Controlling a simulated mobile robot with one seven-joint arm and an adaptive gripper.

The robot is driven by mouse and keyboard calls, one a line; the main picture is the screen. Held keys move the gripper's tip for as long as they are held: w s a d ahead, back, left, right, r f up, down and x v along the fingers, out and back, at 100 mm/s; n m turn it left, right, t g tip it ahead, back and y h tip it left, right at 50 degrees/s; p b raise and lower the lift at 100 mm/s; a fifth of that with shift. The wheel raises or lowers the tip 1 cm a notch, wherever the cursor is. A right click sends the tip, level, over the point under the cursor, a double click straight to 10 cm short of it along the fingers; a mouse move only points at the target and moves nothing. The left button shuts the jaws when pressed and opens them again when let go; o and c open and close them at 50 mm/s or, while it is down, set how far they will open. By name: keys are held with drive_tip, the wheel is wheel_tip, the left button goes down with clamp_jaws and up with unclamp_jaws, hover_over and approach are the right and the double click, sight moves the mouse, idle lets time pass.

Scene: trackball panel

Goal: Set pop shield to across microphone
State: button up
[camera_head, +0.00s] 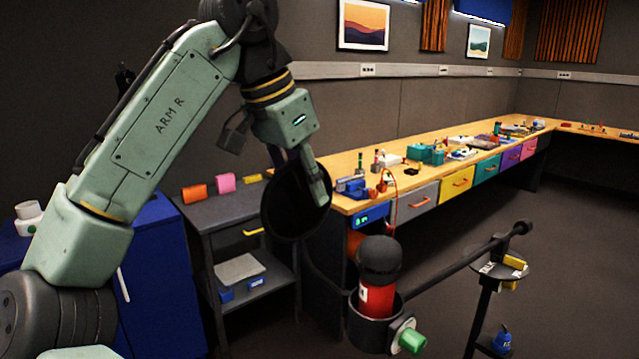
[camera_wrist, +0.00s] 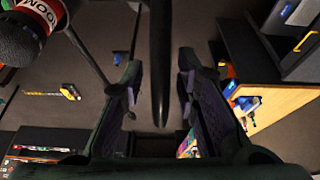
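The microphone (camera_head: 377,296) has a red body and a black ball head. It stands upright in a dark ring holder at the end of a boom, and shows at the top left of the wrist view (camera_wrist: 35,30). The pop shield (camera_head: 283,208) is a dark round disc up and left of the microphone, apart from it. My gripper (camera_head: 318,190) reaches down over the shield. In the wrist view the shield's edge (camera_wrist: 160,65) runs between my two spread fingers (camera_wrist: 160,85), with a narrow gap on each side. Its mount is hidden.
A green knob (camera_head: 410,340) sits beside the microphone holder. The dark boom (camera_head: 465,260) runs right to a stand with a small tray (camera_head: 508,268). A long wooden workbench (camera_head: 435,175) with coloured drawers lies behind. A grey shelf cart (camera_head: 228,212) stands left of the shield.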

idle(0.3)
clamp_jaws()
idle(0.7)
